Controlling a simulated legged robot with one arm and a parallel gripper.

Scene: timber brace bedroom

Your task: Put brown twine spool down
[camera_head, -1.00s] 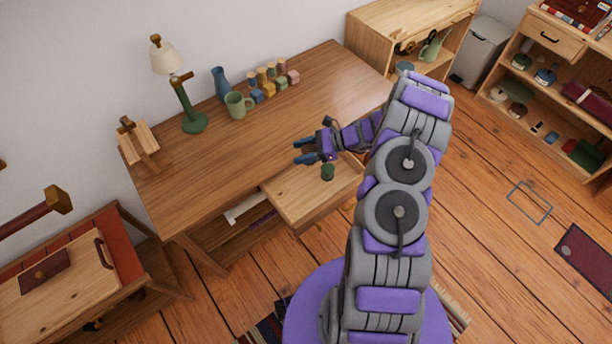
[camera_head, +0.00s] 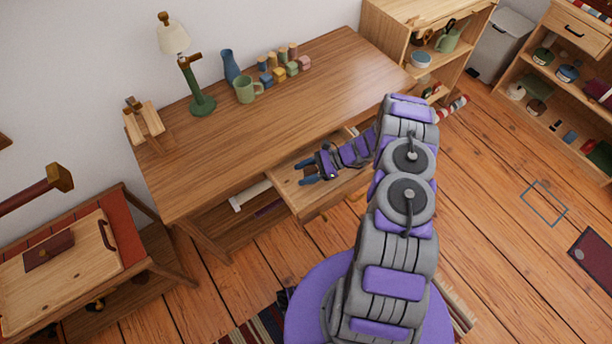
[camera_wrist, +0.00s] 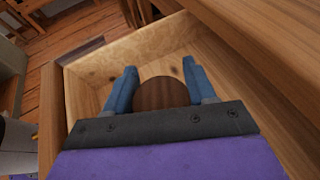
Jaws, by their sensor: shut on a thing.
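My gripper (camera_head: 308,175) is at the open desk drawer (camera_head: 293,196), its blue fingers low over or inside it. In the wrist view my gripper (camera_wrist: 158,82) is shut on the brown twine spool (camera_wrist: 160,93), whose round dark brown top shows between the two fingers. The drawer's pale wooden walls (camera_wrist: 130,55) surround the fingers in that view.
The wooden desk (camera_head: 270,130) stands above the drawer. On it are a green lamp (camera_head: 200,104), a green mug (camera_head: 247,90), a blue vase (camera_head: 230,66) and several small coloured blocks. The desk's front middle is clear. A red-topped bench (camera_head: 120,230) stands at left.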

